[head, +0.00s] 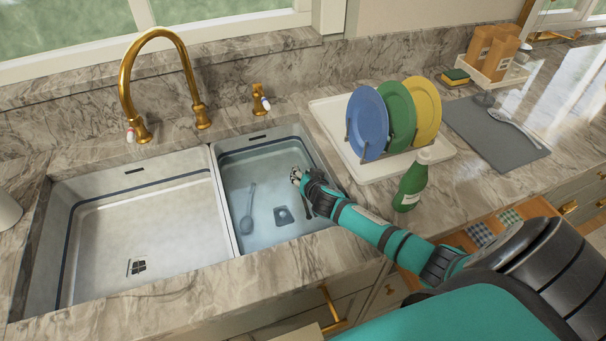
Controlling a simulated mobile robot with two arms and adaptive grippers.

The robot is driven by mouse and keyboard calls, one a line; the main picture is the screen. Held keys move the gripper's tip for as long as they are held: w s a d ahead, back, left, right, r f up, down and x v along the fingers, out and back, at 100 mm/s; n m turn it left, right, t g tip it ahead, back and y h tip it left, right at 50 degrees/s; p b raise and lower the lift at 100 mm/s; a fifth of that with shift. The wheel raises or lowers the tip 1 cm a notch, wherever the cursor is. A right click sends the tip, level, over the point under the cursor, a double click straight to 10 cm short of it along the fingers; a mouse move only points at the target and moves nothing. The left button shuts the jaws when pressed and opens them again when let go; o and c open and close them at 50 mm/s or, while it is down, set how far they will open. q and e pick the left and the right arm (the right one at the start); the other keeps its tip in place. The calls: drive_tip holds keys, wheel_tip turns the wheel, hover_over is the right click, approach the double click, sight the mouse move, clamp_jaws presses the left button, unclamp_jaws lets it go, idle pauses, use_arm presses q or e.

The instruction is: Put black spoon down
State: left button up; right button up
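My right gripper (297,177) reaches into the right basin of the sink (233,154), near its right wall. Its fingers are small and partly hidden by my wrist, so I cannot tell whether they are open or shut. A thin dark shape (307,211) shows just below the gripper; it may be the black spoon, but I cannot tell if it is held. A grey-blue spoon (248,211) lies in the water of the same basin, apart from the gripper. A pale spoon (515,130) lies on the grey mat (480,125) at the right. My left gripper is not in view.
A white tray (340,125) with blue, green and yellow plates stands right of the sink. A green bottle (411,185) stands close to my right forearm. The gold faucet (125,80) rises behind the empty left basin (140,235). An open drawer (530,210) is at front right.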

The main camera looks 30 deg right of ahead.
drive_tip(key=shift+s+a+f, duration=0.15)
drive_tip(key=shift+s+f, duration=0.05)
drive_tip(key=shift+f, duration=0.15)
drive_tip(key=shift+r+p, duration=0.25)
drive_tip(key=shift+p, duration=0.1)
drive_tip(key=shift+w+r+p, duration=0.1)
drive_tip(key=shift+r+p, duration=0.45)
drive_tip(key=b+v, duration=0.1)
drive_tip(key=v, duration=0.6)
drive_tip(key=shift+s, duration=0.2)
drive_tip(key=shift+r, duration=0.1)
